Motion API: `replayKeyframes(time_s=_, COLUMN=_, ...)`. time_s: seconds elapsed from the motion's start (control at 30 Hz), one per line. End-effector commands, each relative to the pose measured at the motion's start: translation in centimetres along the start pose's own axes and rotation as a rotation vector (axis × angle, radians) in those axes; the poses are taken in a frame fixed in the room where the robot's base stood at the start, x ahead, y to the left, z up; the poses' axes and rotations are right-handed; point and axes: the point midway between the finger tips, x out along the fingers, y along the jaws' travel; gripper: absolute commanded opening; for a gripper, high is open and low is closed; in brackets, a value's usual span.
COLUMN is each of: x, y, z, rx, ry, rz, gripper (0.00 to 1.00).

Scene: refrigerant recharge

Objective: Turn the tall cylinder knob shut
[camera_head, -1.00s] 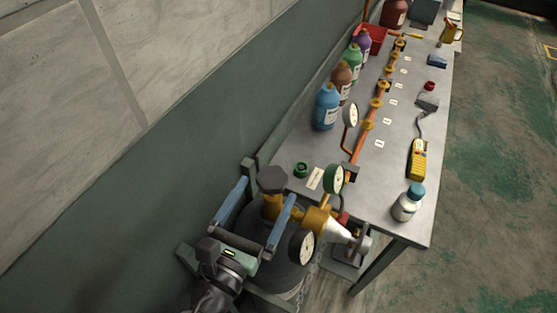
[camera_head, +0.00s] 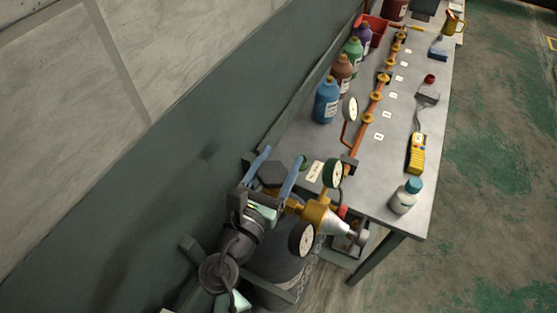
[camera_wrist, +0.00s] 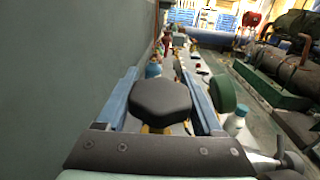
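The tall cylinder's knob (camera_head: 271,174) is a dark hexagonal cap above the dark grey cylinder (camera_head: 277,262), beside a brass regulator. It fills the middle of the wrist view (camera_wrist: 160,100). My gripper (camera_head: 284,154) has its two blue fingers on either side of the knob, spread about as wide as it. The fingers also flank it in the wrist view. They look open, and I cannot tell whether either one touches the knob. The knob's underside and stem are mostly hidden.
Two round gauges, one green-rimmed (camera_head: 333,173) and one black (camera_head: 302,239), sit close right of the knob. The green wall (camera_head: 190,165) runs close on the left. The workbench (camera_head: 385,185) beyond holds bottles, a valve manifold and a yellow meter (camera_head: 416,154).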

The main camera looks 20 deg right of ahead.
Motion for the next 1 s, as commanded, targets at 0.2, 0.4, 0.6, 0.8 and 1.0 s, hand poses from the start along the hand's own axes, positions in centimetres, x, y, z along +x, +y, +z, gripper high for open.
replayKeyframes(time_s=0.2, x=-0.03, y=0.02, z=0.0, rx=0.0, ry=0.0, rz=0.001, gripper=0.21)
replayKeyframes(time_s=0.4, x=-0.03, y=0.03, z=0.01, rx=0.0, ry=0.0, rz=-0.006, gripper=0.13)
replayKeyframes(time_s=0.6, x=-0.02, y=-0.06, z=0.03, rx=0.001, ry=-0.001, rz=-0.065, gripper=0.13)
replayKeyframes(time_s=0.8, x=-0.04, y=-0.33, z=0.06, rx=0.001, ry=-0.002, rz=-0.195, gripper=0.13)
replayKeyframes(time_s=1.0, x=-0.17, y=-0.74, z=0.03, rx=0.002, ry=-0.001, rz=-0.356, gripper=0.13)
